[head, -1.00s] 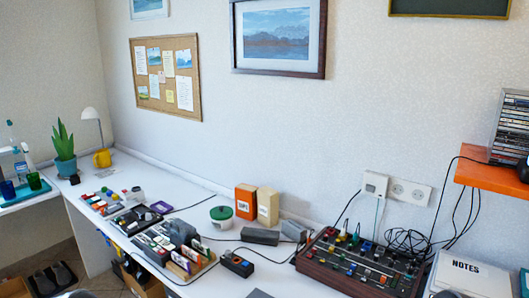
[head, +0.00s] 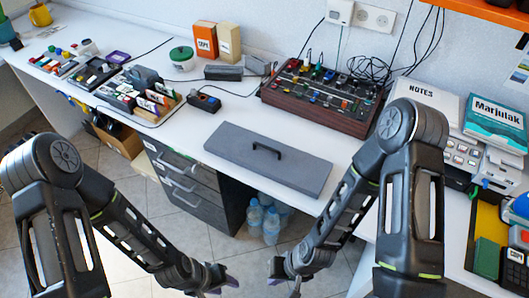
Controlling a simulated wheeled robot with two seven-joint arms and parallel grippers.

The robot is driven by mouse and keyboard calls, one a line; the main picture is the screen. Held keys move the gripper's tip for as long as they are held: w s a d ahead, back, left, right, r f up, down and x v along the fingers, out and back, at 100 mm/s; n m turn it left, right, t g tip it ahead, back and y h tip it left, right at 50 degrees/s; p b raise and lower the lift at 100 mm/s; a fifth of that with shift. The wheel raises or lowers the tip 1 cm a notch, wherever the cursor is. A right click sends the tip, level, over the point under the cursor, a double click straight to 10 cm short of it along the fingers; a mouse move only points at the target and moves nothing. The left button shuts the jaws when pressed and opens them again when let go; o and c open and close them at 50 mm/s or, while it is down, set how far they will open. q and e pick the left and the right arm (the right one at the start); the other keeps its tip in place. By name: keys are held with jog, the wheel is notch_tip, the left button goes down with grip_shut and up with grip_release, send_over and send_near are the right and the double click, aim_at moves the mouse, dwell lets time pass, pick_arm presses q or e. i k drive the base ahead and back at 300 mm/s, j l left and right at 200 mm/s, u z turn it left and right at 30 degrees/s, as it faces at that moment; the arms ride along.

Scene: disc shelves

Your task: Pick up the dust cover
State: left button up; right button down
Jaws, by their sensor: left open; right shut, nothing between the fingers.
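The dust cover looks to be the flat grey panel (head: 225,141) with a black bar handle (head: 268,149) on top. It lies on the white desk in front of the mixing console. My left gripper (head: 226,280) is low at the bottom of the head view, below the desk's front edge; it is open and empty. My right gripper (head: 284,283) is beside it on the right, also low and apart from the panel; it is shut on nothing. Neither gripper touches the panel.
The mixing console (head: 318,98) with knobs and cables stands behind the panel. A small black box (head: 204,103) and trays of discs (head: 138,95) stand to its left. A notes binder (head: 425,96) is to the right. Drawers (head: 185,180) and bottles (head: 270,222) are below the desk.

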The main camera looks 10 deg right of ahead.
aim_at(305, 173)
jog(key=j, duration=0.3)
jog(key=i+j, duration=0.1)
jog(key=j, duration=0.25)
jog(key=j+z, duration=0.25)
jog(key=j, duration=0.15)
jog(key=z, duration=1.6)
jog(key=i+j, duration=0.05)
